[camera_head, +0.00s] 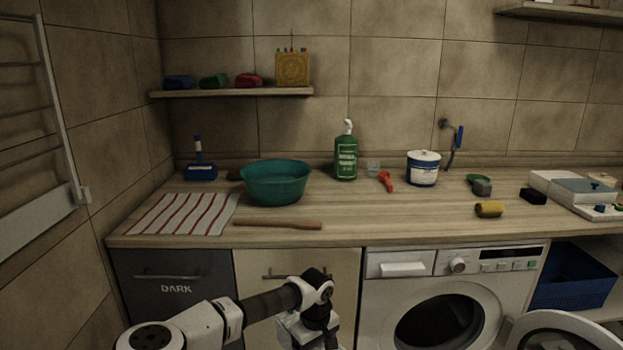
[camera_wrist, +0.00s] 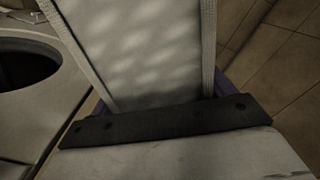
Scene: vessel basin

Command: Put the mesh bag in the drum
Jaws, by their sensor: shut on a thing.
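The mesh bag (camera_wrist: 145,55) is a pale grey panel with light seamed edges, filling the upper middle of the wrist view. My gripper (camera_wrist: 165,122) is shut on it; the fingertips are largely hidden behind the bag and the dark bar. In the head view my wrist is low in the middle, in front of the cabinets and left of the washing machine (camera_head: 385,300). The drum (camera_head: 437,322) is the dark round opening in the machine's front, with its lower part cut off. The drum's dark opening also shows at the left of the wrist view (camera_wrist: 22,72).
The machine's round door (camera_head: 562,335) stands open at the lower right. A blue basket (camera_head: 572,285) sits in the shelf space beyond.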

